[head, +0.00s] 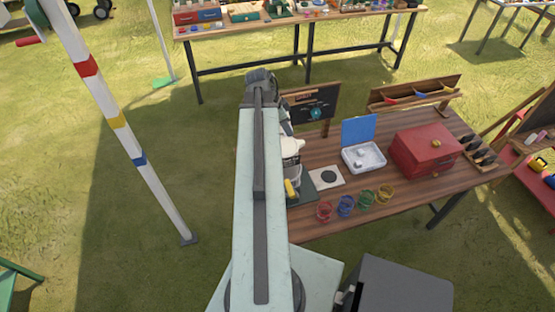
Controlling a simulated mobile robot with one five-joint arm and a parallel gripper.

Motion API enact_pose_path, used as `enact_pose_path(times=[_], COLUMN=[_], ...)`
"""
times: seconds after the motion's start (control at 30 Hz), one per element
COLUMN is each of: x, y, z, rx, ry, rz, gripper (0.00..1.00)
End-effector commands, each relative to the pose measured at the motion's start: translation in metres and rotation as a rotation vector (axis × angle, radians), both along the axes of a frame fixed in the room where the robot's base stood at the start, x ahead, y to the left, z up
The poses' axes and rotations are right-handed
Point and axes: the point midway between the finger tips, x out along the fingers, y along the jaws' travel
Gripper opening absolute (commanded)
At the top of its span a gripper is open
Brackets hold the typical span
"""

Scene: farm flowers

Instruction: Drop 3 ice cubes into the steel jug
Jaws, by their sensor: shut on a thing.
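My gripper (291,149) is partly hidden by my arm, above the left end of the wooden table. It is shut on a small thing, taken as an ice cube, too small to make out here. Just below it is a grey metal vessel, seemingly the steel jug (294,174), partly hidden by my arm; I cannot see into it. A shallow white tray (376,168) with its blue lid (358,130) raised stands to the right. A few pale ice cubes (360,154) lie in it.
A red box (425,149) stands right of the tray. Several coloured glass cups (346,206) line the front edge. A white square with a dark disc (327,177) lies between jug and tray. A small chalkboard (312,108) stands behind. A striped pole (117,122) rises at left.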

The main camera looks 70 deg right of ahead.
Motion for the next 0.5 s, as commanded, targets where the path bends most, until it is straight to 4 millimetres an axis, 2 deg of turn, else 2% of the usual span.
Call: enact_pose_path(times=[0.03, 0.3, 0.5], x=[0.002, 0.006, 0.007], y=[0.001, 0.002, 0.003], z=[-0.010, -0.048, -0.056], rx=[-0.001, 0.000, 0.000], ry=[0.000, 0.000, 0.000], rz=[0.004, 0.011, 0.013], gripper=[0.00, 0.00, 0.00])
